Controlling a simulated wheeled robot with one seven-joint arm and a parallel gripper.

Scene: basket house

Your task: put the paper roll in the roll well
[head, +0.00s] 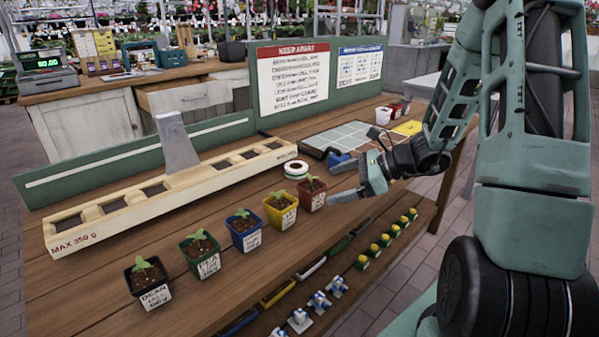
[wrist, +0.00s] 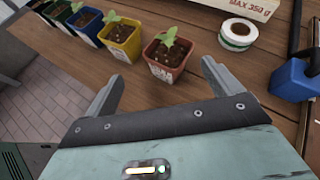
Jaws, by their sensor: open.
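The paper roll (head: 296,169) is a small white roll with a green band and a hole in its top. It lies flat on the wooden table, behind the red pot; the wrist view also shows it (wrist: 238,34). My gripper (head: 330,183) is open and empty, low over the table to the right of the red pot and apart from the roll. In the wrist view its fingers (wrist: 163,72) point towards the red pot, with the roll beyond the right finger. I cannot make out a roll well in either view.
A row of seedling pots (head: 245,230) ends at the red pot (head: 311,193), near my gripper. A wooden slotted rack (head: 170,197) stands behind the roll. A blue object (head: 341,160) is to its right. A till (head: 46,75) stands on the back counter.

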